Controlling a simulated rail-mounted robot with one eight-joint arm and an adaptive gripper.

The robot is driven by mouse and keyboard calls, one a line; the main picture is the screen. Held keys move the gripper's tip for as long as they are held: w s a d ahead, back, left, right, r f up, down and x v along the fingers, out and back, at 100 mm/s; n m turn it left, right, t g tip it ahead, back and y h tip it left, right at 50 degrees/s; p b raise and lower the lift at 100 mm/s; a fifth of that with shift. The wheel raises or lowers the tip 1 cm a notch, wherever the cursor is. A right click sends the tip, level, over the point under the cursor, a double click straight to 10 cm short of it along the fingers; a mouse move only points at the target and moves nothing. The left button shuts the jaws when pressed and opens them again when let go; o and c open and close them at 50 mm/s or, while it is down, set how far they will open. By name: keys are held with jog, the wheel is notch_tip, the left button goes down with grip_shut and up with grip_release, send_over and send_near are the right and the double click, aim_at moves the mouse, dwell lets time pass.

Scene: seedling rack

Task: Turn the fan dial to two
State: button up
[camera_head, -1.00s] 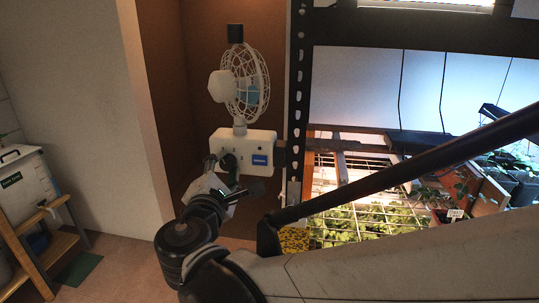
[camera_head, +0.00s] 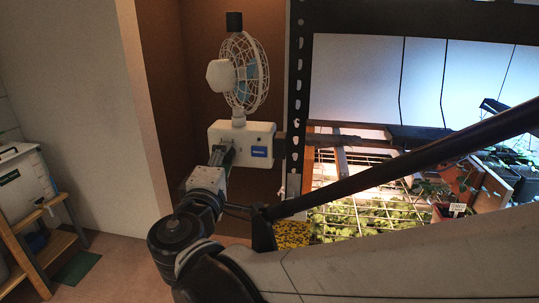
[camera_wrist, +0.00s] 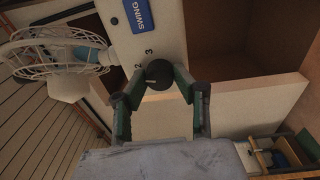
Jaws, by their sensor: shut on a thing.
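A white caged fan (camera_head: 242,72) stands on a white control box (camera_head: 260,132) with a blue label. In the wrist view the box face (camera_wrist: 175,35) carries a blue SWING label (camera_wrist: 139,15) and the printed numbers 2 and 3. The round black dial (camera_wrist: 160,74) is beside these numbers and has a small light mark on its left part; I cannot tell exactly which number it points at. My gripper (camera_wrist: 161,79) is shut on the dial, with a green-lined finger on either side. In the head view my gripper (camera_head: 222,150) covers the dial.
A dark perforated rack post (camera_head: 296,110) stands just right of the control box. Lit plants (camera_head: 370,218) lie behind a white grid at right. A brown panel (camera_head: 205,60) backs the fan. A wooden stand (camera_head: 50,235) with a white bin is at far left.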

jog(key=shift+m, duration=1.1)
jog(key=o, duration=1.1)
jog(key=shift+o, duration=0.2)
jog(key=s, duration=1.2)
jog(key=shift+a+f, duration=0.25)
jog(key=shift+f, duration=0.2)
